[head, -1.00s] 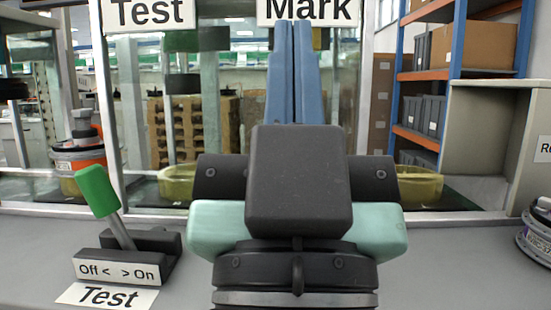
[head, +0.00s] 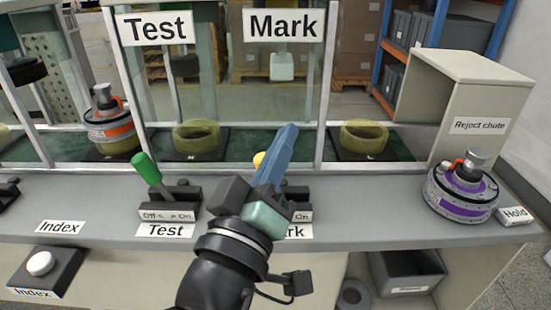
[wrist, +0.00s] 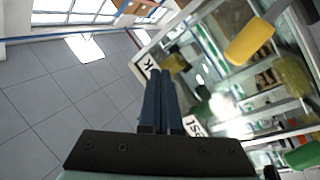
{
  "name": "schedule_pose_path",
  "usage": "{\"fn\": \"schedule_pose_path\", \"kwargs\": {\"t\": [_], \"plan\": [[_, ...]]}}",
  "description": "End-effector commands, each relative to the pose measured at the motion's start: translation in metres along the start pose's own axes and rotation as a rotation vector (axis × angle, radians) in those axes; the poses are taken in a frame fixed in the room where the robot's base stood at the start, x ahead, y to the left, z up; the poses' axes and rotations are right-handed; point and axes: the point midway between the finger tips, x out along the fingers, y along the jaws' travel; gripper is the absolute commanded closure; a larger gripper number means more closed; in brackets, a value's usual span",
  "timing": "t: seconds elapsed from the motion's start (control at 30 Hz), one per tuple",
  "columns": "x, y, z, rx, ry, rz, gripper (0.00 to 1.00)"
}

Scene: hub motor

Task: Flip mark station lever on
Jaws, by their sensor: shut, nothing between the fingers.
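The Mark station lever has a yellow handle (head: 259,159) that peeks out just left of my gripper in the head view. Its dark base with the "On" label (head: 301,215) shows to the right, and the rest is hidden behind my gripper. The yellow handle (wrist: 250,42) also shows at upper right in the wrist view, to the right of my fingers and apart from them there. My gripper (head: 291,127) has its blue fingers together and empty, pointing up and away over the Mark base. In the wrist view the fingers (wrist: 160,75) are side by side.
The green Test lever (head: 147,168) leans left, toward its "Off" side. A glass-fronted cabinet under the Mark sign (head: 284,25) stands behind the levers. A purple-banded motor (head: 462,190) and a Hold label (head: 515,215) are at right. The counter between is clear.

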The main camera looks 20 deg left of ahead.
Motion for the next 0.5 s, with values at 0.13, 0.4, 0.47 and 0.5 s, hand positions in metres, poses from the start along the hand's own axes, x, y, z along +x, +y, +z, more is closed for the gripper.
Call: {"fn": "schedule_pose_path", "kwargs": {"t": [0.13,0.4,0.47,0.5], "plan": [[-0.030,-0.053,0.009,-0.331,-0.074,-0.093,1.00],[-0.102,-0.108,0.019,-0.904,-0.052,-0.176,1.00],[-0.115,-0.113,0.019,-0.993,-0.034,-0.180,1.00],[-0.121,-0.116,0.018,-1.042,-0.022,-0.180,1.00]]}}
